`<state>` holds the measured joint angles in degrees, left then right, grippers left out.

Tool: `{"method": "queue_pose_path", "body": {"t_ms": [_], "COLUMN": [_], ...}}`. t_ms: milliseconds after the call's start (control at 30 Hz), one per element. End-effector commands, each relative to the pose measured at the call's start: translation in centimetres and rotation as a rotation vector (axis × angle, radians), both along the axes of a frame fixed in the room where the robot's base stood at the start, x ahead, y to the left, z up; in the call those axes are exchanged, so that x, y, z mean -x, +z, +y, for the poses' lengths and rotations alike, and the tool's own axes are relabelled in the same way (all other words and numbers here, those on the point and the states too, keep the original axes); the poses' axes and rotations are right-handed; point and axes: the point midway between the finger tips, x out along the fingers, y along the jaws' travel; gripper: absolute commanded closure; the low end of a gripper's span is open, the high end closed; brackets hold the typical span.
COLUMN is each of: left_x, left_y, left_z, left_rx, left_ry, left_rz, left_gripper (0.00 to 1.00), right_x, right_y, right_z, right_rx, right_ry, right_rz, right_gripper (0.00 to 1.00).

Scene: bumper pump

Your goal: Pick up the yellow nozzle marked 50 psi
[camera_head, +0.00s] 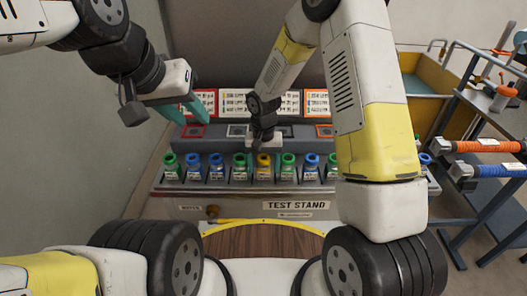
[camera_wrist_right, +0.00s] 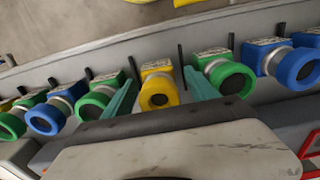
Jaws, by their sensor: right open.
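The yellow nozzle (camera_head: 264,165) stands in the row on the test stand, between green nozzles; its label is too small to read. In the right wrist view the yellow nozzle (camera_wrist_right: 158,92) sits between the two teal fingers of my right gripper (camera_wrist_right: 162,80), which is open with a finger on each side. Whether the fingers touch it I cannot tell. In the head view my right gripper (camera_head: 264,149) is right above and behind the yellow nozzle. My left gripper (camera_head: 190,110) is raised at the left, away from the row; its finger gap is unclear.
Green nozzles (camera_head: 239,166) and blue nozzles (camera_head: 216,167) stand close on both sides, with thin dark posts between them. Label boards (camera_head: 240,101) stand behind the row. A cart (camera_head: 490,125) with orange and blue hoses is at the right.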

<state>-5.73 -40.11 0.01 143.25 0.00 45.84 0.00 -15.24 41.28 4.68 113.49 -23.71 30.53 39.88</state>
Motion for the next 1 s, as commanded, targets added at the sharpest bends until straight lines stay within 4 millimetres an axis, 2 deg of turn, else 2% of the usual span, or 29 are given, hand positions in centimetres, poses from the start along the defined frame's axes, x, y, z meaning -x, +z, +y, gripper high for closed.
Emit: {"method": "queue_pose_path", "body": {"t_ms": [100, 333, 667, 1000], "left_x": [0.0, 0.0, 0.0, 0.0], "left_y": [0.0, 0.0, 0.0, 0.0], "left_z": [0.0, 0.0, 0.0, 0.0], "left_rx": [0.0, 0.0, 0.0, 0.0], "left_ry": [0.0, 0.0, 0.0, 0.0], "left_rz": [0.0, 0.0, 0.0, 0.0], "left_gripper": [0.64, 0.64, 0.64, 0.64], "right_x": [0.01, -0.01, 0.0, -0.04], "right_y": [-0.87, -0.93, -0.91, -0.72], "right_z": [-0.01, -0.01, 0.0, 0.02], "right_rx": [0.0, 0.0, -0.001, -0.001], "right_ry": [0.0, 0.0, 0.0, 0.0], "right_rz": [0.0, -0.001, -0.001, -0.002], "right_gripper": [0.33, 0.35, 0.99, 1.0]}}
